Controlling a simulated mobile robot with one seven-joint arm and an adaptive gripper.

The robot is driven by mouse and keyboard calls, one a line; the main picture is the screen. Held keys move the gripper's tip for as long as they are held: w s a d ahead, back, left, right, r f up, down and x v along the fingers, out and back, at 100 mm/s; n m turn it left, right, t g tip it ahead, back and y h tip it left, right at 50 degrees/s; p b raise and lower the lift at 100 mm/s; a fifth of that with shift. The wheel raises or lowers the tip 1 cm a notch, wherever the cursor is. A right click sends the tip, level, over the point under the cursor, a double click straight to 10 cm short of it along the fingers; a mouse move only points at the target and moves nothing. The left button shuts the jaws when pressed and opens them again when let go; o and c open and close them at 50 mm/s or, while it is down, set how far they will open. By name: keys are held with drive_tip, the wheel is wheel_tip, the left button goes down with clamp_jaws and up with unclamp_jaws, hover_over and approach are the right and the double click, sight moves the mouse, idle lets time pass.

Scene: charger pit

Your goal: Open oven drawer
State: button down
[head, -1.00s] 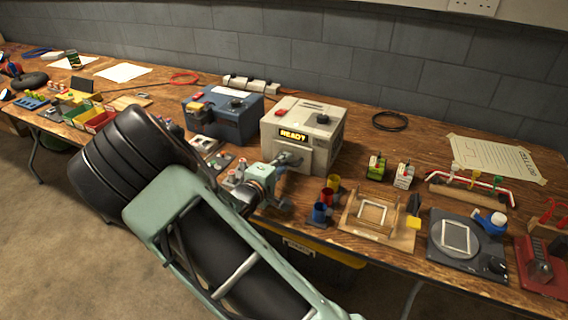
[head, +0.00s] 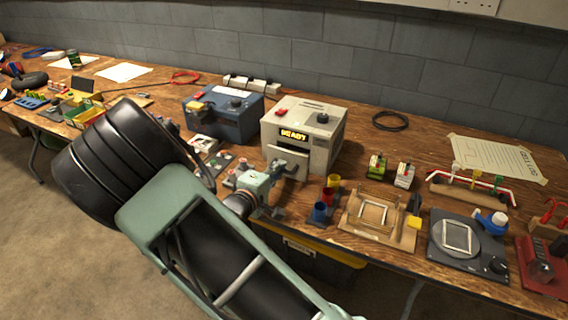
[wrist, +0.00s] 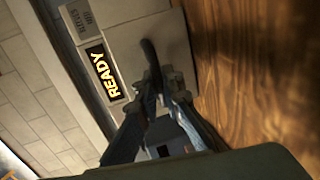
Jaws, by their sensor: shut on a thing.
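The oven (head: 318,140) is a beige box with a lit READY display, a red button and a dark knob on top. Its drawer front (head: 296,170) stands out from the body, with a dark gap above it. My gripper (head: 282,164) is at the drawer front, shut on the drawer handle. In the wrist view, my gripper (wrist: 163,84) closes around the dark handle bar (wrist: 151,58), beside the READY display (wrist: 105,72). The fingers hide part of the handle, and the drawer's inside is not clearly visible.
A blue-grey box (head: 222,113) stands left of the oven. Red, blue and yellow cups (head: 321,211) and a wooden frame fixture (head: 376,219) sit close to the right of my gripper. A dark scale-like device (head: 466,245) is farther right.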

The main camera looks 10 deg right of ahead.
drive_tip(key=v, duration=0.3)
drive_tip(key=f+v, duration=0.1)
drive_tip(key=v, duration=0.3)
drive_tip(key=f+b+v, duration=0.1)
drive_tip(key=v, duration=0.2)
drive_tip(key=shift+s+a, duration=0.35)
drive_tip(key=shift+s, duration=0.15)
drive_tip(key=c, duration=2.3)
unclamp_jaws()
drive_tip(key=shift+c, duration=0.2)
drive_tip(key=v, duration=1.2)
